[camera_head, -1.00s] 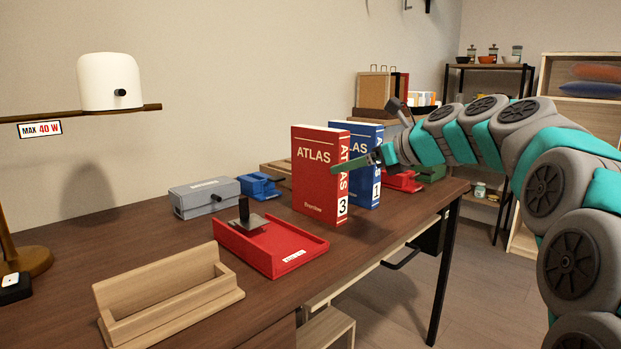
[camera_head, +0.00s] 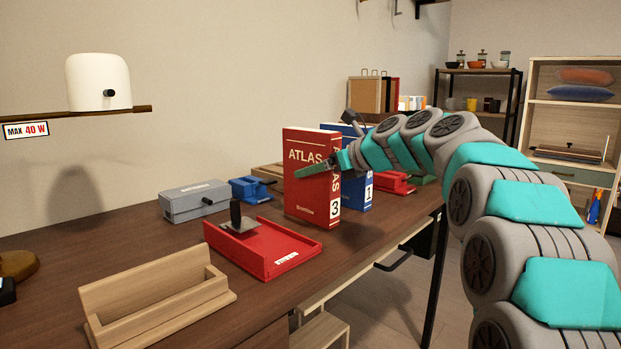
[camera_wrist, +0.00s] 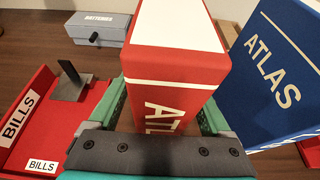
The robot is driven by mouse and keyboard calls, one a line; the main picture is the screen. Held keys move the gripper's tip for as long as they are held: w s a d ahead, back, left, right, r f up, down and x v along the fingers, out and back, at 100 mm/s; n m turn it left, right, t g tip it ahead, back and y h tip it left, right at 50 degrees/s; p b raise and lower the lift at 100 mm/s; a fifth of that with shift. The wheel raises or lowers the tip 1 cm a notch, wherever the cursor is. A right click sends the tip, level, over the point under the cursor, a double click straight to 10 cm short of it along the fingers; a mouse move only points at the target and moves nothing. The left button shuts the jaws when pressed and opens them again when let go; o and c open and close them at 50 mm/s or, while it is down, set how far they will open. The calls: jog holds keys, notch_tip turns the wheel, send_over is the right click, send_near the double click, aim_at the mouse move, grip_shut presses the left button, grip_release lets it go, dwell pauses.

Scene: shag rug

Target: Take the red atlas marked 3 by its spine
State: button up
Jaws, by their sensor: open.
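The red atlas marked 3 (camera_head: 308,190) stands upright on the table, its numbered spine toward the right. In the wrist view, the red atlas (camera_wrist: 182,62) lies between my two green fingers, its spine facing the palm. My gripper (camera_head: 330,163) is open around the spine edge. One finger reaches across the front cover in the head view; the other is hidden behind the book. In the wrist view, my gripper (camera_wrist: 164,100) has a finger along each cover; I cannot tell whether either touches. The blue atlas marked 1 (camera_head: 362,190) stands just behind.
A red BILLS tray (camera_head: 275,255) with a dark-handled piece and a wooden holder (camera_head: 165,300) lie in front. A grey BATTERIES box (camera_head: 195,202) and a blue device (camera_head: 250,189) stand to the left. The blue atlas (camera_wrist: 270,80) leaves only a narrow gap beside my right finger.

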grip_shut()
dwell(0.5)
dwell(0.8)
